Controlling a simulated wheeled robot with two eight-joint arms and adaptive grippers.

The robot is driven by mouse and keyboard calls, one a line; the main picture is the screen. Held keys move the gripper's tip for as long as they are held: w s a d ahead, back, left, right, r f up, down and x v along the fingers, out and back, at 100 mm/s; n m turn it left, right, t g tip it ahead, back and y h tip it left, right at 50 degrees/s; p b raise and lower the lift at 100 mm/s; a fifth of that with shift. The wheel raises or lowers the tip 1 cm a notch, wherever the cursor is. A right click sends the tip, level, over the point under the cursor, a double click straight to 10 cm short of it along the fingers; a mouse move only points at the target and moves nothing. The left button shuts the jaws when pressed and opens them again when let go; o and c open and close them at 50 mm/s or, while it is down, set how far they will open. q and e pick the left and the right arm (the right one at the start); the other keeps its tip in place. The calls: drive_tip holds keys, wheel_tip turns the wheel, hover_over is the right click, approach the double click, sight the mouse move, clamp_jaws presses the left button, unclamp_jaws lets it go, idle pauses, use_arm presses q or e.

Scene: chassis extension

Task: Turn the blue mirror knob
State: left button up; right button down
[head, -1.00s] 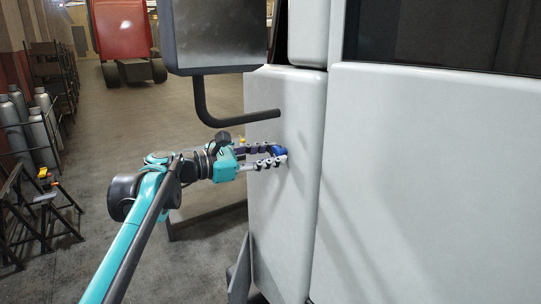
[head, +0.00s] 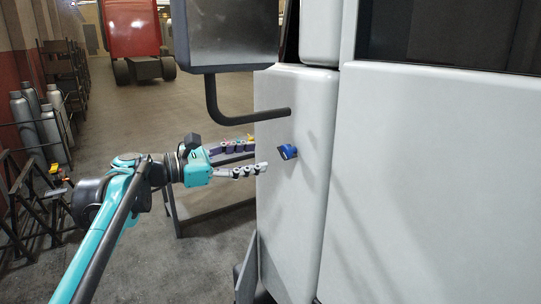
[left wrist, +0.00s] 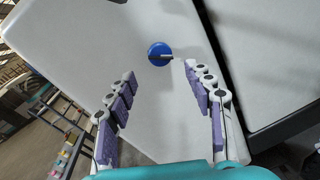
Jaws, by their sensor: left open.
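The blue mirror knob (head: 287,152) sticks out from the pale grey vehicle panel, below the mirror arm, in the head view. In the left wrist view the knob (left wrist: 160,53) is a round blue disc with a dark raised bar across it, ahead of my fingers. My left gripper (head: 262,156) is open and empty, to the left of the knob and clear of it. Its two purple-padded fingers (left wrist: 160,78) are spread wide in the left wrist view, with the knob beyond the gap between their tips. My right gripper is not in view.
The black mirror (head: 227,35) and its bent bar (head: 212,100) hang above my left gripper. The grey vehicle body (head: 430,190) fills the right. A low table (head: 205,204) stands behind the gripper. Gas cylinders (head: 50,130) and black racks are at the left.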

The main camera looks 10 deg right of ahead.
use_arm(q)
drive_tip(key=shift+v, duration=2.15)
drive_tip(key=shift+f, duration=0.1)
drive_tip(key=s+a+f+m+y+b, duration=0.2)
drive_tip(key=s+f+y+b, duration=0.3)
drive_tip(key=f, duration=0.7)
drive_tip(key=s+a+f+m+t+b, duration=0.1)
drive_tip(key=s+a+f+m+b, duration=0.15)
drive_tip(key=f+b, duration=0.75)
drive_tip(key=s+a+f+m+y+b, duration=0.2)
drive_tip(key=s+f+y+b, duration=0.1)
drive_tip(key=f, duration=1.2)
drive_tip(key=s+a+f+m+y+b, duration=0.3)
drive_tip(key=s+a+f+b, duration=0.1)
drive_tip(key=f, duration=0.9)
drive_tip(key=s+a+f+m+t+y+b, duration=0.1)
drive_tip(key=s+a+f+m+b, duration=0.3)
drive_tip(key=f, duration=0.9)
drive_tip(key=s+a+f+m+t+y+b, duration=0.1)
drive_tip(key=s+a+f+m+y+b, duration=0.2)
drive_tip(key=a+f+b, duration=0.5)
wheel_tip(320, 180, down, 5)
drive_tip(key=s+y+b, duration=0.1)
drive_tip(key=b, duration=0.2)
drive_tip(key=shift+s+a+y, duration=0.25)
drive_tip(key=shift+a+y, duration=0.05)
drive_tip(key=shift+a, duration=0.05)
